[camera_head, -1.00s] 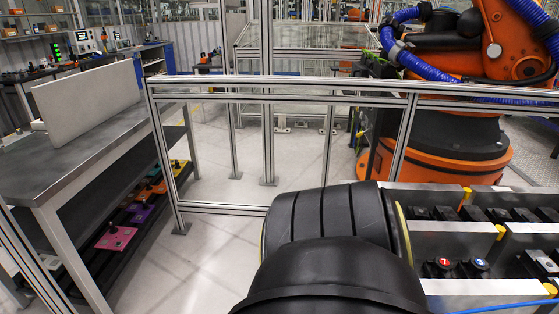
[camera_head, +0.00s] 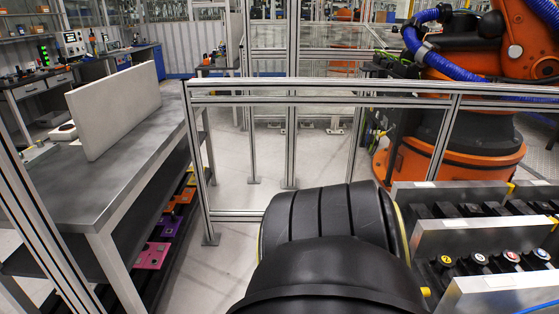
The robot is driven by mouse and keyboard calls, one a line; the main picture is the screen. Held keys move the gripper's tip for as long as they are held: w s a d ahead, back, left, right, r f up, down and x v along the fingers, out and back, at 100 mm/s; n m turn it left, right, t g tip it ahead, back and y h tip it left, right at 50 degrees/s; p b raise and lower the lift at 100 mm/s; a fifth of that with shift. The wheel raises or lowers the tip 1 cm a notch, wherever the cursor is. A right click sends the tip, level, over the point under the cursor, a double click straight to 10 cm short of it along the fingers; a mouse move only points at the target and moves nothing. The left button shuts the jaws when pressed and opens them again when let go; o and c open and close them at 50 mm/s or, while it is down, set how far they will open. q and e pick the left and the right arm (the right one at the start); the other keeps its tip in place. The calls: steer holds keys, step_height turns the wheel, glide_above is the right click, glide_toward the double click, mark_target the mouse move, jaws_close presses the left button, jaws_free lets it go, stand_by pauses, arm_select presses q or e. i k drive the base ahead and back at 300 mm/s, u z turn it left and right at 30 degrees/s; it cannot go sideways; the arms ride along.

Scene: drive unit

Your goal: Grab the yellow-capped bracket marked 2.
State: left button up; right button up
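A small black bracket with a yellow cap (camera_head: 446,260) stands at the left end of the near row of the metal rack (camera_head: 465,237) at the lower right. The cap has a dark mark that looks like a 2 but is small. To its right in the same row are similar black brackets with a pale cap (camera_head: 480,258), a red cap (camera_head: 511,256) and a blue cap (camera_head: 541,254). Neither of my grippers is in the head view. A large dark part of my own body fills the bottom middle, just left of the yellow-capped bracket.
An aluminium frame fence (camera_head: 325,99) runs behind the rack, with an orange robot arm (camera_head: 455,165) beyond it. A grey workbench (camera_head: 130,150) with an upright panel (camera_head: 115,110) stands at left. Coloured parts (camera_head: 152,256) lie on its lower shelf. Pale floor shows between bench and fence.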

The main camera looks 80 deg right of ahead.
mark_target(441, 270)
steer(key=z, duration=2.45)
steer(key=i, duration=2.3)
steer(key=z, duration=1.7)
